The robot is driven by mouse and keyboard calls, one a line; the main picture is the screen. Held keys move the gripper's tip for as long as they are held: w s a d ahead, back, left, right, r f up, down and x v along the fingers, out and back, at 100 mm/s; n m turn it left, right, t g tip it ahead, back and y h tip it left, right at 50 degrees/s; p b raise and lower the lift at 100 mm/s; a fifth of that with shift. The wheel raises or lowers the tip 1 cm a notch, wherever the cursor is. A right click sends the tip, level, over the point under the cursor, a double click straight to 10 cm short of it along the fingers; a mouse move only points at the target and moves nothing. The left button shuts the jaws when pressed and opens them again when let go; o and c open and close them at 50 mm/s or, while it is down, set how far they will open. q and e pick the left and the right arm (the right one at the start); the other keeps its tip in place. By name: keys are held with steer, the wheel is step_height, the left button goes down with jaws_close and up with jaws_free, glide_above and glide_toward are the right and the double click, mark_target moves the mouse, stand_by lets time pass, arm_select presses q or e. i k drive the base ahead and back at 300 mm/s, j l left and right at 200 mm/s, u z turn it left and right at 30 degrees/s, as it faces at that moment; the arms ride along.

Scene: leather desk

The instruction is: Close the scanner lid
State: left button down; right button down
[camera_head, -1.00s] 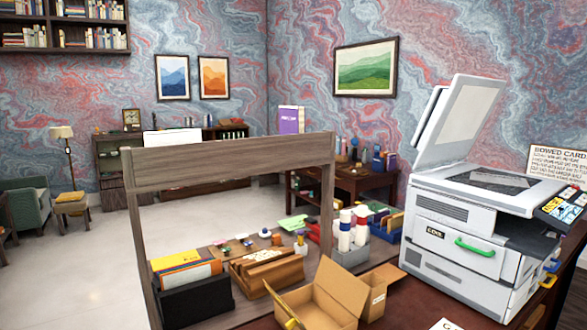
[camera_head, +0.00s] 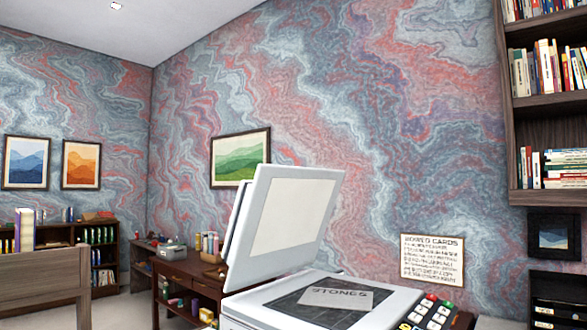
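The scanner lid (camera_head: 292,215) stands raised and tilted back above the scanner body (camera_head: 258,308) at the lower middle of the head view. The dark scanner glass (camera_head: 300,311) is exposed, and a grey sheet marked "STONES" (camera_head: 338,297) lies on it. The keypad (camera_head: 427,314) with coloured buttons is at the right of the glass. The lower part of the scanner is cut off by the frame's bottom edge. Neither of my grippers is in view.
A dark wooden desk (camera_head: 190,268) with small items stands behind the scanner on the left. A wooden frame (camera_head: 40,270) is at the far left. A sign (camera_head: 432,259) is on the wall behind, and a bookshelf (camera_head: 519,120) rises at the right.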

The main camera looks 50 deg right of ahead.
mark_target(280, 218)
steer(key=l, duration=1.75)
